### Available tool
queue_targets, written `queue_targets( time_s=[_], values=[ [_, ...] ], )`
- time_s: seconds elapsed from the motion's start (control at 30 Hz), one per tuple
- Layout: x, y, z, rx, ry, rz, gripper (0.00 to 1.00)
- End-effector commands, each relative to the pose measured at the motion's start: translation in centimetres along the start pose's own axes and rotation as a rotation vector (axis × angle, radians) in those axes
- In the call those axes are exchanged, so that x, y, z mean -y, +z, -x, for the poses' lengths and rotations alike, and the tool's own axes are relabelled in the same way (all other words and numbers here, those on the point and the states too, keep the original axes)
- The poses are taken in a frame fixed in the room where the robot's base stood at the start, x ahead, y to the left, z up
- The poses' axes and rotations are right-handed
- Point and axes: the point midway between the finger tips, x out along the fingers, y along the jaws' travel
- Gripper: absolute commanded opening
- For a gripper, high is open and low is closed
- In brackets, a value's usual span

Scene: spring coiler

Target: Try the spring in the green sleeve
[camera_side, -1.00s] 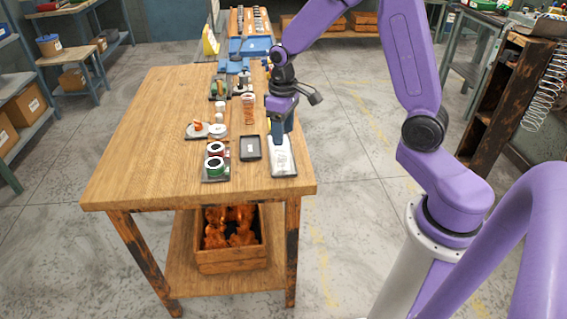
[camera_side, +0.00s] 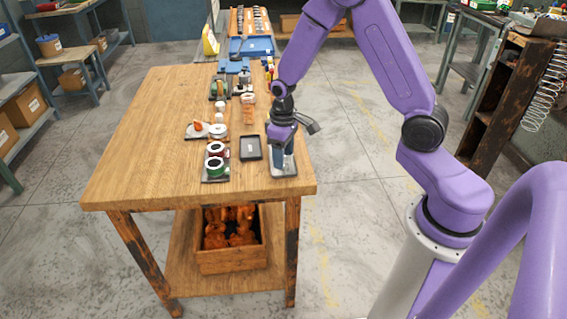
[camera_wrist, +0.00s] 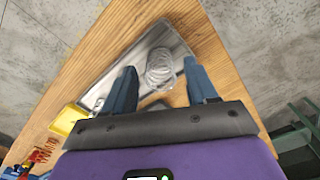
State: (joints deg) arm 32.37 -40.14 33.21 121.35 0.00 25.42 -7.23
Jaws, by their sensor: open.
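My gripper (camera_wrist: 164,88) is open in the wrist view, its two blue-grey fingers on either side of a silvery wire spring (camera_wrist: 160,70). The spring lies on a pale metal tray (camera_wrist: 110,82) and does not appear gripped. In the side view my gripper (camera_side: 284,165) is low over that tray (camera_side: 290,173) at the front right of the table and hides the spring. The green sleeve (camera_side: 215,166) stands on a dark holder at the front, left of my gripper, with a dark red sleeve (camera_side: 216,149) just behind it.
A dark empty-looking tray (camera_side: 251,148) lies between the sleeves and my gripper. A small plate (camera_side: 198,133) and a white round piece (camera_side: 218,130) sit behind the sleeves. A coppery coil (camera_side: 249,115) stands farther back. The table's front left (camera_side: 130,180) is clear.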

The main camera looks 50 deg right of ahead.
Motion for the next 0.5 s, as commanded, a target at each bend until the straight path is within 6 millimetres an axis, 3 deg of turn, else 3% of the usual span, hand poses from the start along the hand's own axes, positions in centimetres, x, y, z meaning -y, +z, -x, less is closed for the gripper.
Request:
queue_targets(
  time_s=[0.07, 0.1, 0.2, 0.5],
  values=[
    [0.00, 0.00, 0.01, 0.000, 0.000, 0.000, 0.57],
    [0.00, 0.00, 0.01, 0.000, 0.000, 0.000, 0.51],
    [0.01, 0.00, 0.02, 0.000, 0.000, 0.000, 0.18],
    [0.01, -0.01, 0.03, 0.000, 0.000, 0.000, 0.17]
  ],
)
